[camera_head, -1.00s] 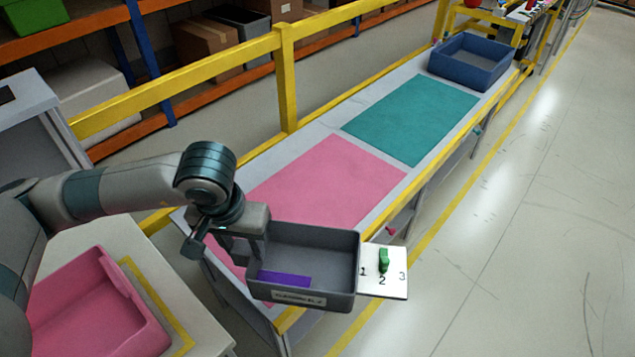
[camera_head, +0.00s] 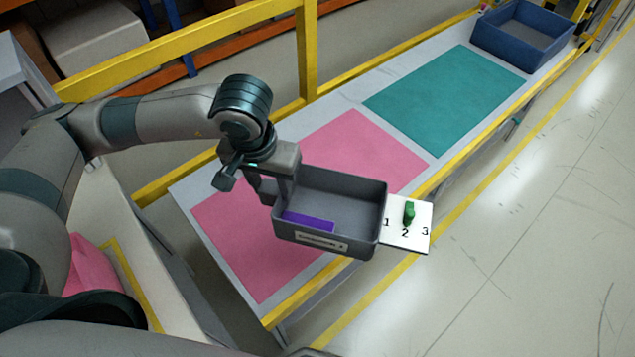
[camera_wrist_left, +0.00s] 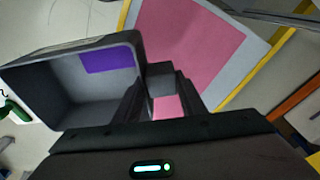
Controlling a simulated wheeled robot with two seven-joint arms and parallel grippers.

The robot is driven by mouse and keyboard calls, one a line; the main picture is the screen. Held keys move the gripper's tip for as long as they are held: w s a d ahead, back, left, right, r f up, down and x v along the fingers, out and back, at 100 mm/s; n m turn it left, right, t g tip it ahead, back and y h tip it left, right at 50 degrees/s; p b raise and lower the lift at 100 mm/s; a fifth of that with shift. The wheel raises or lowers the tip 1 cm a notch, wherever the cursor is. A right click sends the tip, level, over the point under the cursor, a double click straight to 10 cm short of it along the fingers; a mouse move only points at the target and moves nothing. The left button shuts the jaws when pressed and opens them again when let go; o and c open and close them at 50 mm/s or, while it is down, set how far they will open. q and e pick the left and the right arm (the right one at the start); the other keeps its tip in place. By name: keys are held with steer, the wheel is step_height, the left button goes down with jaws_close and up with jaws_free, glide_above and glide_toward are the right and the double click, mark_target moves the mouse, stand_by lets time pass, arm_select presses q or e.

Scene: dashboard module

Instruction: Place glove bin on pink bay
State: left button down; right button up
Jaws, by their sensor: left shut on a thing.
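A grey bin (camera_head: 335,197) with a purple piece (camera_head: 308,222) inside and a label on its front hangs from my left gripper (camera_head: 270,190). The gripper is shut on the bin's left wall. The bin is in front of and partly over the pink bay (camera_head: 235,245), a flat pink area on the long table; whether it touches the table I cannot tell. In the left wrist view the bin (camera_wrist_left: 45,95) is left of the fingers, and the pink bay (camera_wrist_left: 190,40) shows beyond them. My right gripper is not seen.
A teal bay (camera_head: 447,95) lies farther along the table, with a blue bin (camera_head: 522,32) beyond it. A yellow rail (camera_head: 307,60) runs behind. A white plate (camera_head: 408,235) with numbers and a green knob sits at the grey bin's right.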

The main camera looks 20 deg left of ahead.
mark_target(288, 209)
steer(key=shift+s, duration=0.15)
